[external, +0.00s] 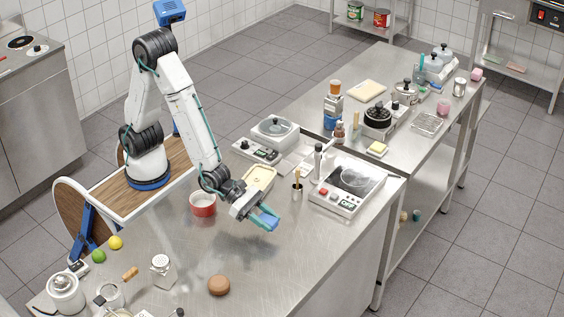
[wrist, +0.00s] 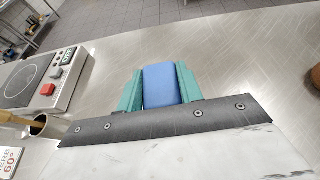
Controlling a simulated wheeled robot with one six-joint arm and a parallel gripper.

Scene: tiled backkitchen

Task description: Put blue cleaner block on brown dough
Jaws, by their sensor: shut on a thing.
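The blue cleaner block (external: 265,219) is held between the teal fingers of my gripper (external: 262,216), above the steel table. In the wrist view the block (wrist: 161,86) sits between both teal fingers (wrist: 160,90), which press on its sides. The brown dough (external: 219,285) is a round brown lump on the table near the front edge, with nothing on top of it. It lies lower and to the left of my gripper in the external view. At the right edge of the wrist view a brown piece (wrist: 316,76), seemingly the dough, is partly cut off.
A shaker (external: 162,268) is left of the dough. The table between gripper and dough is clear.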

